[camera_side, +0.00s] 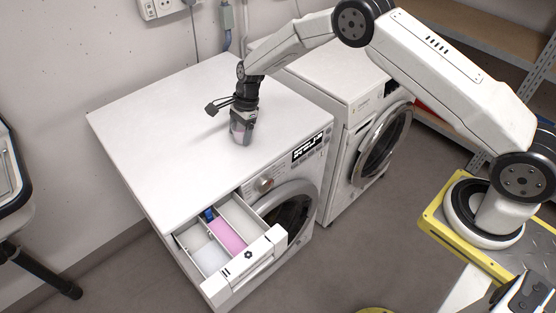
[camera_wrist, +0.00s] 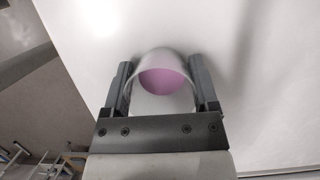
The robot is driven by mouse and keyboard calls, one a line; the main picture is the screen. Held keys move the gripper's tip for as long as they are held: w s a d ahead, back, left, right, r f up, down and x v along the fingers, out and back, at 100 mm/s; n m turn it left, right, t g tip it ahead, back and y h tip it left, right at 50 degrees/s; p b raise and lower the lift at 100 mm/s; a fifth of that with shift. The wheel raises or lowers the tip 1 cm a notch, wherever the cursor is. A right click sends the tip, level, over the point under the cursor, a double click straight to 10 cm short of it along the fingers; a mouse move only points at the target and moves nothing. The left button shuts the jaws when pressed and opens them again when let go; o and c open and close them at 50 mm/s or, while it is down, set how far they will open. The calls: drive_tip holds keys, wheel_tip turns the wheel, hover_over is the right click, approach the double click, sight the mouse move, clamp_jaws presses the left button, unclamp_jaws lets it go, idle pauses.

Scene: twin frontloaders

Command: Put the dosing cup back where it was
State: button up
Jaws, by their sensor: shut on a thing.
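The dosing cup (camera_wrist: 162,80) is a small pale cup with pink in it, seen between the two fingers in the wrist view. My gripper (camera_wrist: 160,68) is shut on it, one finger on each side. In the side view my gripper (camera_side: 244,117) points down over the white top of the left washing machine (camera_side: 170,110), near its right front part. The cup (camera_side: 238,138) is at or just above that top; I cannot tell whether it touches. The fingers partly cover the cup.
The left machine's detergent drawer (camera_side: 262,262) is pulled open. It has a pink-filled compartment (camera_side: 227,236), a pale one (camera_side: 208,257) and a blue part (camera_side: 208,214). A second front-loader (camera_side: 372,140) stands to the right. Most of the left machine's top is clear.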

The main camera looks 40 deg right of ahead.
drive_tip(key=o, duration=1.1)
drive_tip(key=shift+f, duration=0.1)
drive_tip(key=shift+c, duration=0.2)
drive_tip(key=v, duration=1.2)
drive_tip(key=shift+s+r, duration=0.1)
drive_tip(key=shift+r, duration=0.1)
drive_tip(key=s+d+r+n+t+h, duration=0.1)
drive_tip(key=s+d+n, duration=0.2)
drive_tip(key=s+n, duration=0.6)
drive_tip(key=s+d+r+n+t+h, duration=0.1)
drive_tip(key=s+n, duration=0.8)
drive_tip(key=s, duration=1)
drive_tip(key=shift+s+d+r+t+h, duration=0.35)
drive_tip(key=shift+d+r+h, duration=0.35)
drive_tip(key=shift+d, duration=0.5)
